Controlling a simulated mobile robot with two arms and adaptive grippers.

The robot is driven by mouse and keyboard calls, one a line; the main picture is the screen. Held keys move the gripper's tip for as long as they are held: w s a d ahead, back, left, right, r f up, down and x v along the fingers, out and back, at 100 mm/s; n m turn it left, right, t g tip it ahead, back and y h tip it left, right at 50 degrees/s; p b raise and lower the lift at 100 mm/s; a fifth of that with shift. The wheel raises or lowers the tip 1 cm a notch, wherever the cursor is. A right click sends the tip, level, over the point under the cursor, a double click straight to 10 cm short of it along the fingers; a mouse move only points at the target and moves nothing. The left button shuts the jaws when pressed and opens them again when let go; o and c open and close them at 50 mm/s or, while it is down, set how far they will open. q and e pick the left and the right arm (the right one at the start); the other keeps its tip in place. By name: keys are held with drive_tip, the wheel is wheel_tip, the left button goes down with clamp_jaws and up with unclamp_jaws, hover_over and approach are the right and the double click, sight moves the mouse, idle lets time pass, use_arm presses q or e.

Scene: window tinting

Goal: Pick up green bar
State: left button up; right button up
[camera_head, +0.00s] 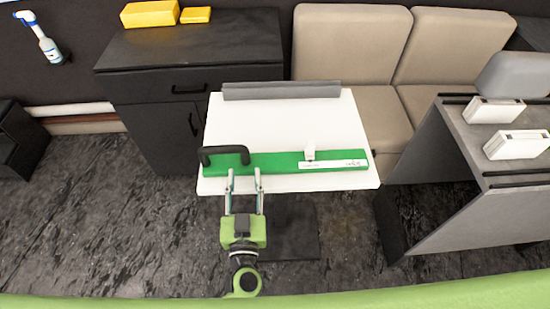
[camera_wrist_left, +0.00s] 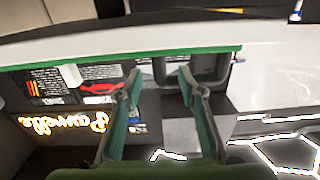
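The green bar (camera_head: 275,162) lies flat along the near part of a white table (camera_head: 285,115). A black handle (camera_head: 224,151) is at its left end, and a small white piece (camera_head: 310,152) and a white label are on its right part. My left gripper (camera_head: 244,174) is at the table's near edge, by the bar's left part. Its two fingers are spread and hold nothing. In the left wrist view the open fingers (camera_wrist_left: 158,72) point toward a thin green strip (camera_wrist_left: 60,62) under a white edge. I cannot tell whether they touch the bar. My right gripper is not in view.
A grey roll (camera_head: 281,90) lies at the table's far edge. A dark cabinet (camera_head: 190,60) with yellow blocks stands behind left, and beige seats (camera_head: 350,50) behind right. A grey desk (camera_head: 490,170) with white boxes is at right. The floor at left is mostly clear.

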sight(245, 161)
use_arm(q)
drive_tip(key=shift+w+f+p, duration=0.1)
drive_tip(key=shift+w+p, duration=0.4)
drive_tip(key=shift+w, duration=3.1)
drive_tip(key=shift+s, duration=0.1)
drive_tip(key=shift+c, duration=0.4)
clamp_jaws()
drive_tip(key=shift+r, duration=0.2)
